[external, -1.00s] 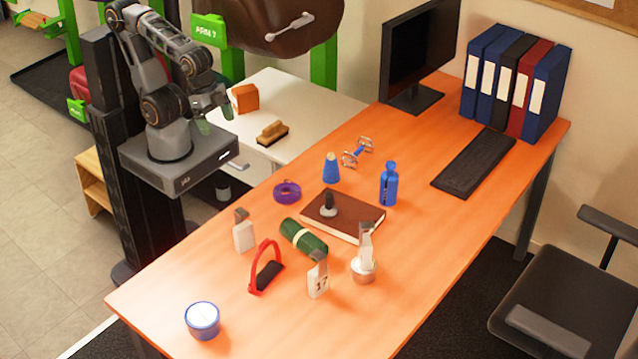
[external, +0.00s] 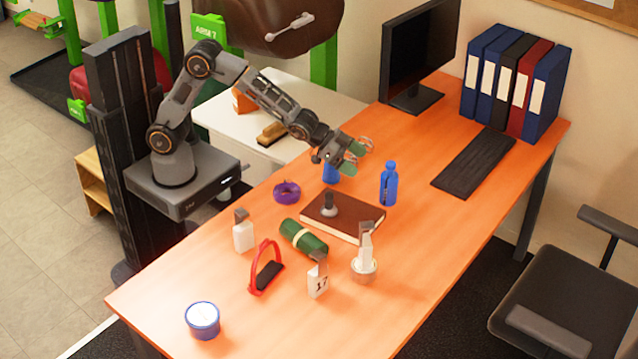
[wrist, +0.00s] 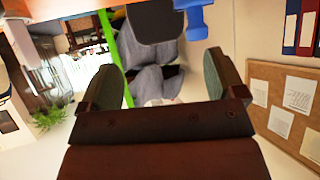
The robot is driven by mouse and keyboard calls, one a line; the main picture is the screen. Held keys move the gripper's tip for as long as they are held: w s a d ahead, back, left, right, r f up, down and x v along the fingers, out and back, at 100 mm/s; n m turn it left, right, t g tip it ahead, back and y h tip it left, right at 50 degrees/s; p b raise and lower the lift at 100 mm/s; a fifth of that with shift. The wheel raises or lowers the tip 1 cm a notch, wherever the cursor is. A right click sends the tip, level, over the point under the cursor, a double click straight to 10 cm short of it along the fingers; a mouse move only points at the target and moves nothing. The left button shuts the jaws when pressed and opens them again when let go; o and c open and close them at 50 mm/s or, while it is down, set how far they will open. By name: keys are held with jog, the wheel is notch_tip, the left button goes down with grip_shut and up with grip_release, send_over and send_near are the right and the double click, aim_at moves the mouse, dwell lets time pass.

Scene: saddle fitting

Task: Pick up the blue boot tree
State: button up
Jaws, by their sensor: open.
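The blue boot tree, which I take to be the upright blue piece with a rounded knob (external: 389,186), stands on the orange table right of the book. My gripper (external: 357,154) is in the air to its upper left in the external view, apart from it. In the wrist view my gripper (wrist: 165,80) is open, with nothing between its green-padded fingers. A blue piece with a knob, likely the boot tree (wrist: 191,14), shows at the top edge there, partly cut off.
A blue cone-shaped piece (external: 330,174) is partly hidden by my gripper. The brown book (external: 350,222), purple ring (external: 287,192) and green roll (external: 303,238) lie nearer the front. A monitor (external: 419,55) and keyboard (external: 474,162) are behind.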

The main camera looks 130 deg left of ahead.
jog(key=t+b, duration=0.2)
send_near(387, 181)
jog(key=w+a+f, duration=0.3)
jog(key=shift+w+a+f+y, duration=0.3)
jog(key=shift+w+a+f, duration=0.1)
jog(key=shift+f, duration=0.1)
jog(key=shift+p+x, duration=0.4)
jog(key=shift+x, duration=1.85)
jog(key=shift+c, duration=0.3)
jog(key=c, duration=1.1)
